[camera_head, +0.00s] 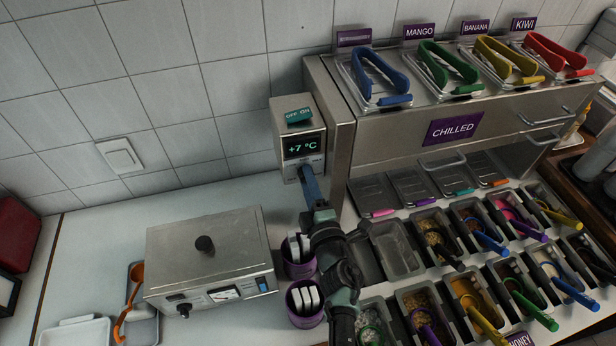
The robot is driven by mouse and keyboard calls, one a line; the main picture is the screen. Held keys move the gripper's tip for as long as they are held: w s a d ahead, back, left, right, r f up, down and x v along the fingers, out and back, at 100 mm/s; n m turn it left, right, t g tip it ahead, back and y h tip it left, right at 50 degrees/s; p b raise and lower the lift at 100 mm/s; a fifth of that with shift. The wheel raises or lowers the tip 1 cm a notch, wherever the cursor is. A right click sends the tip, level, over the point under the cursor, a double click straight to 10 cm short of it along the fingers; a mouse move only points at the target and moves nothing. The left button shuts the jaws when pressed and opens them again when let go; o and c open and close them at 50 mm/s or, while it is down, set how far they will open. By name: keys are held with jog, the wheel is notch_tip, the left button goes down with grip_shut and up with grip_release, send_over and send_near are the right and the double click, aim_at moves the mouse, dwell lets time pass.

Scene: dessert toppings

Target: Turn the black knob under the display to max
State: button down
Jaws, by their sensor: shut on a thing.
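The display (304,146) reads +7 °C on the front of a small steel control box (283,107) fixed beside the chilled cabinet. A green OFF/ON switch (299,115) sits above the display. My gripper (306,170) reaches up to the panel just under the display and is shut there. The black knob is hidden behind my gripper, so its turn position does not show. My arm comes up from the bottom of the view, in front of the counter.
A steel box (210,250) with its own black front knob stands at left. Two purple cups (304,318) with white items stand close beside my arm. Topping bins (400,250) with coloured utensils fill the right.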

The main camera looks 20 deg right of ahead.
jog(key=shift+m+p, duration=0.8)
jog(key=shift+m, duration=1.4)
jog(key=shift+c, duration=2.2)
grip_release()
jog(key=s+p, duration=0.1)
jog(key=s, duration=1.2)
